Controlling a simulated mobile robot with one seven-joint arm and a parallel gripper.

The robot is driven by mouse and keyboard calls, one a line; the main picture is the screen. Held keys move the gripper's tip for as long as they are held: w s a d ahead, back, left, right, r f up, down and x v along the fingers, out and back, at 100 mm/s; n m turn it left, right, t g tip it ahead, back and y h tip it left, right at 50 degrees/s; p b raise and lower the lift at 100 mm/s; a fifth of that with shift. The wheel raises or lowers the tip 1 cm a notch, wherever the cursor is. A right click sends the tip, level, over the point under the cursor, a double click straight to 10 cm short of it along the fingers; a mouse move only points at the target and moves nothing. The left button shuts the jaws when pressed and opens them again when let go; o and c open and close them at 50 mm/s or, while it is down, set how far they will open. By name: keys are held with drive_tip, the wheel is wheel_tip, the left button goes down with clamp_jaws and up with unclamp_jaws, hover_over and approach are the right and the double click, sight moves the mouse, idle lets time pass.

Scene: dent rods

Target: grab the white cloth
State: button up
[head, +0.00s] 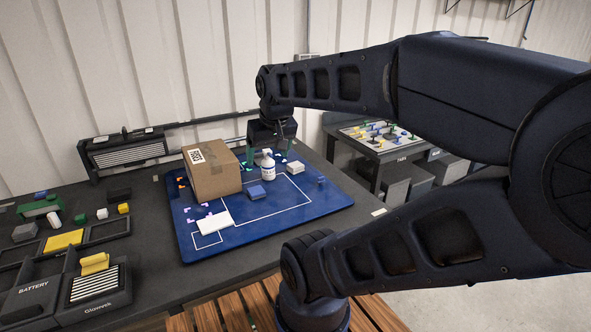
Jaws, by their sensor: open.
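A flat white piece that looks like the cloth (215,222) lies on the front left part of the blue mat (330,197), partly over a white outlined area. A smaller, thicker white item (294,168) lies at the mat's right; I cannot tell whether it is also cloth. My gripper (266,159) is open and points down near the back of the mat, close to the white bottle (267,171). I cannot tell whether its fingers are around or behind the bottle. It is well apart from the flat white piece.
A cardboard box (212,172) stands on the mat, behind the flat white piece. A small blue block (256,192) lies near the mat's middle. Trays and a battery bin (35,297) fill the table's left. A second table (378,147) with small coloured parts stands behind.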

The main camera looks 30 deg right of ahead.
idle(0.5)
drive_tip(key=n+g+h, duration=0.4)
drive_tip(key=n+h, duration=0.1)
drive_tip(key=n, duration=1.4)
hover_over(295, 165)
drive_tip(key=a, duration=0.4)
wheel_tip(295, 165, down, 22)
drive_tip(key=shift+y, duration=0.3)
drive_tip(key=x, duration=1)
drive_tip(key=shift+s+d+f, duration=0.1)
drive_tip(key=shift+d+f, duration=0.05)
drive_tip(key=shift+d, duration=0.1)
drive_tip(key=c, duration=1)
